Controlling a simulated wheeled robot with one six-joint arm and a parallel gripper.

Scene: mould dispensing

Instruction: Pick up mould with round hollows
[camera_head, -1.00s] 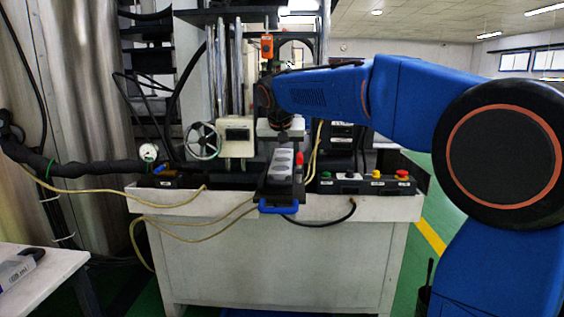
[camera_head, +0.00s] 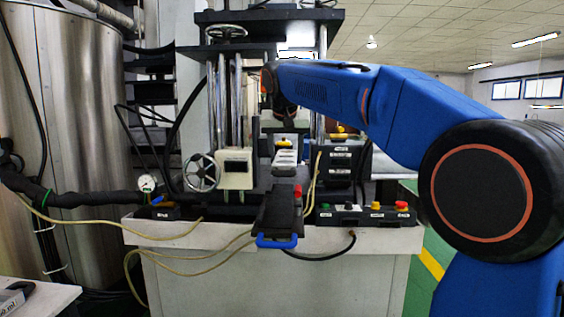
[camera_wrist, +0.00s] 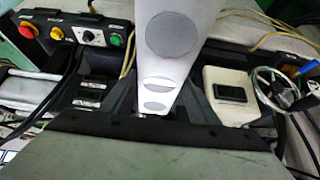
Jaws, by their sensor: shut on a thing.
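The mould with round hollows (camera_head: 285,157) is a narrow pale grey piece with darker round hollows along it. In the head view it is above and behind the dark tray (camera_head: 278,212) with the blue handle, whose top is bare. My gripper (camera_head: 286,138) is at the end of the blue arm, shut on the mould's far end. In the wrist view the mould (camera_wrist: 187,65) reaches down from the top edge, its hollows facing the camera. The fingertips cannot be made out clearly there.
A press with vertical columns stands behind, with a handwheel (camera_head: 201,172) and a white box (camera_head: 235,168) at left. A button box (camera_head: 366,214) sits at right on the white bench (camera_head: 190,236). A red knob (camera_head: 297,190) stands beside the tray. Loose cables cross the bench.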

